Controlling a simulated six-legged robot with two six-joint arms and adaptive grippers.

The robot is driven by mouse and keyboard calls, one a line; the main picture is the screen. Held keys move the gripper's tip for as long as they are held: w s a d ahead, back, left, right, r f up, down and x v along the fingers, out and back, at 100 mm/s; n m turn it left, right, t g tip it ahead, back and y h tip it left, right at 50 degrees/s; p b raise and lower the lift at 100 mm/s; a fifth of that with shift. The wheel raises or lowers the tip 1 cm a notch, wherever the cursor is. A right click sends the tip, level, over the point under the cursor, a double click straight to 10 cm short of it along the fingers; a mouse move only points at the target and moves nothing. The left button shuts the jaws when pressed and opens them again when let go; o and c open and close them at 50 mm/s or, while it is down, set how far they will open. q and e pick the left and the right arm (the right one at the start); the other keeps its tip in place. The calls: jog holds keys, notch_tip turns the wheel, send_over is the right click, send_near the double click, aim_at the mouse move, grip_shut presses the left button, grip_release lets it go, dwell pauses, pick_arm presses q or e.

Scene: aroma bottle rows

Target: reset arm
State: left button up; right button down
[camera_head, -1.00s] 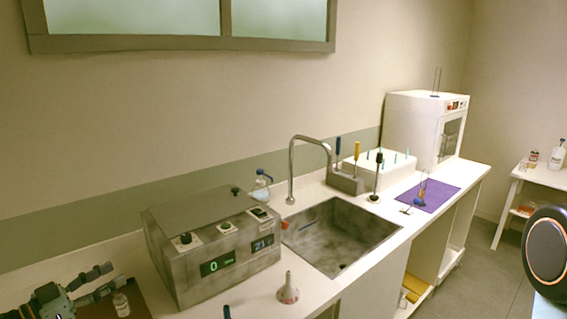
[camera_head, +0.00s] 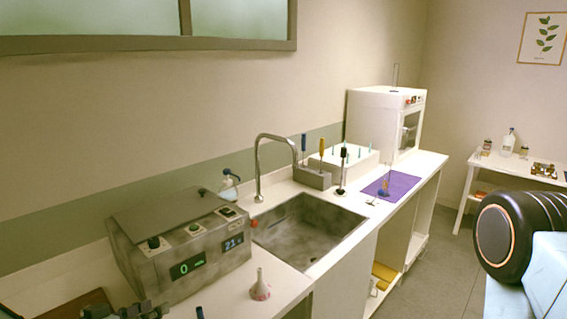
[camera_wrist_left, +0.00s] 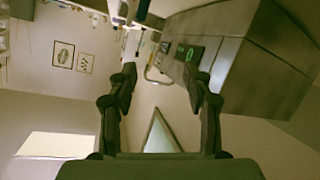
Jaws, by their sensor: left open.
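My left gripper (camera_head: 126,312) shows only in part at the bottom left edge of the head view, next to the grey metal device (camera_head: 180,245). In the left wrist view its two dark fingers (camera_wrist_left: 159,78) stand apart with nothing between them. That view is tilted, and the grey device (camera_wrist_left: 245,55) fills its upper right, beyond the right finger. My right gripper is not in view; a dark round joint at the right of the head view appears to be part of my own body.
A steel sink (camera_head: 308,232) with a tap (camera_head: 258,165) lies right of the device. Farther along are a tool rack (camera_head: 312,177), a purple mat (camera_head: 392,186) and a white oven (camera_head: 375,120). A side table (camera_head: 485,163) stands at right.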

pick_arm(q)
jog(key=s+d+f+n+g+y, duration=0.1)
jog(key=s+d+f+g, duration=0.4)
jog(key=s+d+f, duration=0.35)
jog(key=s+d+f+g+y, duration=0.1)
jog(key=s+f+g+y, duration=0.25)
jog(key=s, duration=0.95)
jog(key=s+d+f+g+y, duration=0.1)
jog(key=s+f+g+y, duration=0.2)
jog(key=s, duration=0.9)
notch_tip(320, 180, down, 19)
jog(key=g+h+b, duration=0.1)
jog(key=b, duration=1.9)
jog(key=shift+w+f+n, duration=0.15)
jog(key=shift+f+n, duration=0.05)
jog(key=shift+n, duration=0.1)
